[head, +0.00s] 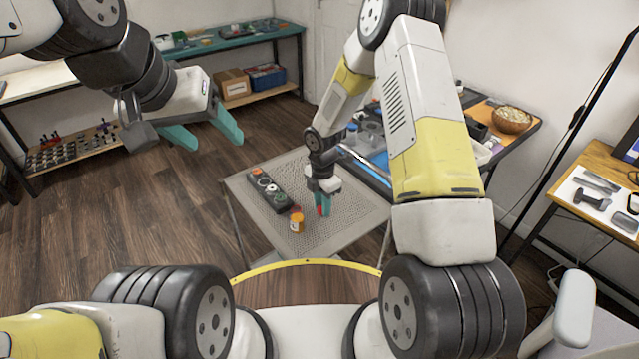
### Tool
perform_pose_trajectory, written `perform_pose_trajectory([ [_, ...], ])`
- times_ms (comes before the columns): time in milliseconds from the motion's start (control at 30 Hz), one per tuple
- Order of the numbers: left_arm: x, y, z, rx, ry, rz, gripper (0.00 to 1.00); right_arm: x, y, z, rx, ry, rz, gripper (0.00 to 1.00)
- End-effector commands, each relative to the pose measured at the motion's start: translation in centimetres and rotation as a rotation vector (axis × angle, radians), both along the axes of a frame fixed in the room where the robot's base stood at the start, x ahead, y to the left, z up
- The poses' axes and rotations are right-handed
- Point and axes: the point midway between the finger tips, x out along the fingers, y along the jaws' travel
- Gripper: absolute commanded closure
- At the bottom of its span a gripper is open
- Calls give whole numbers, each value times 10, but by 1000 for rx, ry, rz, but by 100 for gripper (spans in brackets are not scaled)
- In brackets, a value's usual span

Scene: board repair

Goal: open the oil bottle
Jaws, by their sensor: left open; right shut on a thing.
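A small orange bottle (297,223) with a pale band stands upright on the grey table (350,214), near its front edge. It is too small to tell whether it is the oil bottle or whether it has a cap. My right gripper (323,208) is just right of the bottle, pointing down, shut on a small red thing (320,211). The teal fingers hide most of that red thing, so I cannot tell what it is. My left gripper (205,132) is open and empty, raised over the floor at the left, far from the table.
A dark tray (268,191) with small round parts lies on the table, left of my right gripper. A side table at the right holds a wooden bowl (511,120). A tool bench (598,160) stands at the far right. The wooden floor (150,220) at left is clear.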

Motion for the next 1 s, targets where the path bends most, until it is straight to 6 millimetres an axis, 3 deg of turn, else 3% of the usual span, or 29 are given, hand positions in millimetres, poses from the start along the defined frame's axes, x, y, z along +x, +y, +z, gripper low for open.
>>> perform_pose_trajectory([
  [300,0,0,0,0,0,0,38,0,0,-3,0,0,0,100],
  [333,0,0,0,0,0,0,38,0,0,-3,0,-1,-1,71],
  [433,0,0,0,0,0,0,38,0,0,-3,0,-1,-1,53],
  [767,0,0,0,0,0,0,38,0,0,-1,0,-1,-1,53],
  [1000,0,0,0,0,0,0,38,1,0,32,2,-5,-2,53],
])
